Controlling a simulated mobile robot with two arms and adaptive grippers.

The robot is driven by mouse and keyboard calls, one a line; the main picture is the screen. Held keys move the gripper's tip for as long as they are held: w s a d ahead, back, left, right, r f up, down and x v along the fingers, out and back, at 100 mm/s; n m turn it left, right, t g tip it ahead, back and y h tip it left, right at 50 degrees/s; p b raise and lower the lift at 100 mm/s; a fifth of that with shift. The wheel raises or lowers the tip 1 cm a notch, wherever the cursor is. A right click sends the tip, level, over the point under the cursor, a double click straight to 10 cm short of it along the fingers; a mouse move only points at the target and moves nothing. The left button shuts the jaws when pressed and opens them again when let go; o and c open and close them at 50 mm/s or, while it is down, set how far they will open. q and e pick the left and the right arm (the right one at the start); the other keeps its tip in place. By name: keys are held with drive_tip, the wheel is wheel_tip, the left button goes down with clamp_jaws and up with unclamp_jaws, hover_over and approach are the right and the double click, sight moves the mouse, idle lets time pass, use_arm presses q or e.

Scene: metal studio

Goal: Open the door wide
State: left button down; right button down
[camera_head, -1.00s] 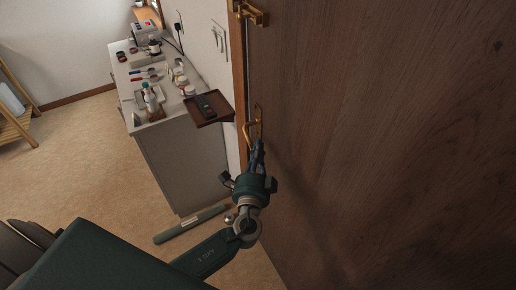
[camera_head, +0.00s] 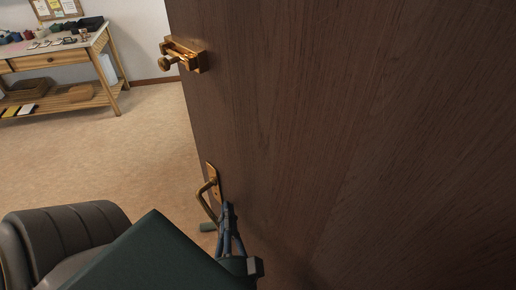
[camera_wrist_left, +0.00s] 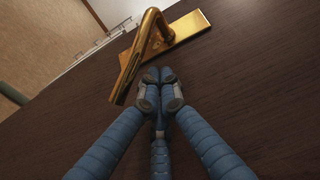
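The dark wooden door (camera_head: 340,130) fills the right of the head view, its free edge standing against open floor. A brass lever handle (camera_head: 208,192) on a plate sits low near that edge. It also shows at the top of the left wrist view (camera_wrist_left: 142,55). My left gripper (camera_head: 228,207) is beside the handle, close to the door face. In the left wrist view its blue fingers (camera_wrist_left: 158,77) are together at the tips, with nothing seen between them. The handle lies just beyond the tips, not between them. My right gripper is not in view.
A brass latch (camera_head: 183,55) juts from the door higher up. A wooden table (camera_head: 60,65) with several items stands at the back left. A dark padded chair (camera_head: 65,240) is at the lower left. The floor (camera_head: 130,145) between them is clear.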

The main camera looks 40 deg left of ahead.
use_arm(q)
drive_tip(key=s+n+g+y, duration=0.1)
drive_tip(key=s, duration=0.6)
